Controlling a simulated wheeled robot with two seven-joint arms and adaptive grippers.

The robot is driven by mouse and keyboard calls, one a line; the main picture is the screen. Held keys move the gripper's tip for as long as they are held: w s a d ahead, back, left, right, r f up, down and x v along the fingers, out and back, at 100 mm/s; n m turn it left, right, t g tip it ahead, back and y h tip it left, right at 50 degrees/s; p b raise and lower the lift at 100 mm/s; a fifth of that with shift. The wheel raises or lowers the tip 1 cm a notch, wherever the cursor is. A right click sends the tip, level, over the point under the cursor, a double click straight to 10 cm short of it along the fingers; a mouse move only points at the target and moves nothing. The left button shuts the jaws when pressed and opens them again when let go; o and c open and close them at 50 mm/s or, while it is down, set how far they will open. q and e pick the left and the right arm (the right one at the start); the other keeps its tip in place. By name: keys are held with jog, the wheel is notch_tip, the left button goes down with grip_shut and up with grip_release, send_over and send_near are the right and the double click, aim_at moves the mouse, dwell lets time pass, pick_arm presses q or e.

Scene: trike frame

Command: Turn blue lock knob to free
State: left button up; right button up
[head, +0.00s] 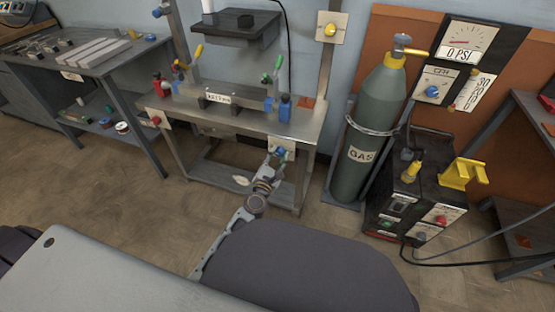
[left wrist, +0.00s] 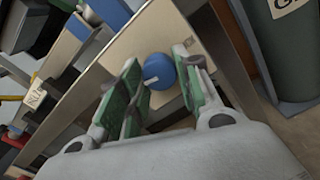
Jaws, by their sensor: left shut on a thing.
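The blue lock knob (left wrist: 158,69) sits on a beige plate (left wrist: 130,48) and carries a white pointer line towards the lower left in the left wrist view. In the head view the plate (head: 291,143) is at the right front edge of the steel bench. My left gripper (left wrist: 157,82) has its green-padded fingers on either side of the knob, shut on it. In the head view my left gripper (head: 276,160) reaches up to the plate and hides much of the knob. My right gripper is in neither view.
A red knob (head: 156,121) is at the bench's left front. Floor in front is clear.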

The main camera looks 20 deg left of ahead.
pick_arm(q)
jog(key=shift+f+n+b, duration=0.15)
jog(key=shift+n+b, duration=0.2)
jog(key=shift+n, duration=0.95)
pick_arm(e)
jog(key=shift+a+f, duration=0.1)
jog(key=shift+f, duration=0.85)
pick_arm(q)
jog(key=o, duration=1)
jog(key=shift+o, duration=0.2)
jog(key=shift+s, duration=0.2)
jog(key=s, duration=1.1)
jog(key=shift+s+a, duration=0.15)
jog(key=shift+s, duration=0.15)
